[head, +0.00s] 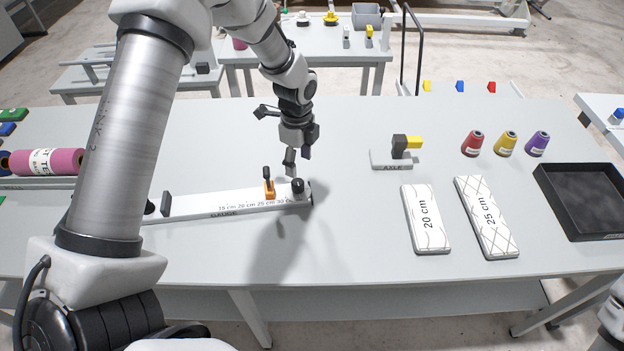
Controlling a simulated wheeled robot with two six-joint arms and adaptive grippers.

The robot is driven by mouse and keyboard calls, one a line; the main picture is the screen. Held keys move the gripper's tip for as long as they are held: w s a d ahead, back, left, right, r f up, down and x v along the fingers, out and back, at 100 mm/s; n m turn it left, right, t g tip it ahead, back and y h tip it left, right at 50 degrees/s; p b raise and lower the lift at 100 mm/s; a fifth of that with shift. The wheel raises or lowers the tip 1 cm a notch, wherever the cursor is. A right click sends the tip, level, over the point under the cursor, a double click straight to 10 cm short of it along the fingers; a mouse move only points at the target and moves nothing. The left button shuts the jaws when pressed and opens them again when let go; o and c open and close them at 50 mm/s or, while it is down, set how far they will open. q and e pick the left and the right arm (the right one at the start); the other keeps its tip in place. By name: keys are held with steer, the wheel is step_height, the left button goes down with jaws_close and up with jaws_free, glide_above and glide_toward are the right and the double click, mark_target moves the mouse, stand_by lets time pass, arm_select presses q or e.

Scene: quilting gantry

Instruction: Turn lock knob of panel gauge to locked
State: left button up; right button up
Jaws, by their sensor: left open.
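The panel gauge (235,205) is a long white bar lying on the table, with marks from 15 cm up and the word GAUGE on its front. An orange slider (270,190) with a dark upright lever sits near its right end. A black round knob (298,186) stands at the right end, beside the slider. My left gripper (298,158) points down just above the knob. It is open, holds nothing and appears apart from the knob. My left arm hides part of the gauge's left end. My right gripper is out of view.
Two white panels, 20 cm (427,240) and 25 cm (493,236), lie to the right. A black tray (541,190) is at far right. The table front is clear.

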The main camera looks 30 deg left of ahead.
mark_target(298, 182)
arm_select(q)
steer(key=shift+f, duration=0.25)
steer(key=f+p, duration=0.1)
steer(key=s+f, duration=0.1)
steer(key=shift+s+f+p, duration=0.2)
steer(key=shift+f+p, duration=0.15)
steer(key=shift+f, duration=0.05)
steer(key=f, duration=0.2)
steer(key=w+f, duration=0.1)
steer(key=f, duration=0.1)
steer(key=shift+f+p, duration=0.2)
steer(key=shift+p, duration=0.15)
steer(key=shift+s+r, duration=0.15)
steer(key=shift+s, duration=0.1)
steer(key=shift+c, duration=0.3)
jaws_close()
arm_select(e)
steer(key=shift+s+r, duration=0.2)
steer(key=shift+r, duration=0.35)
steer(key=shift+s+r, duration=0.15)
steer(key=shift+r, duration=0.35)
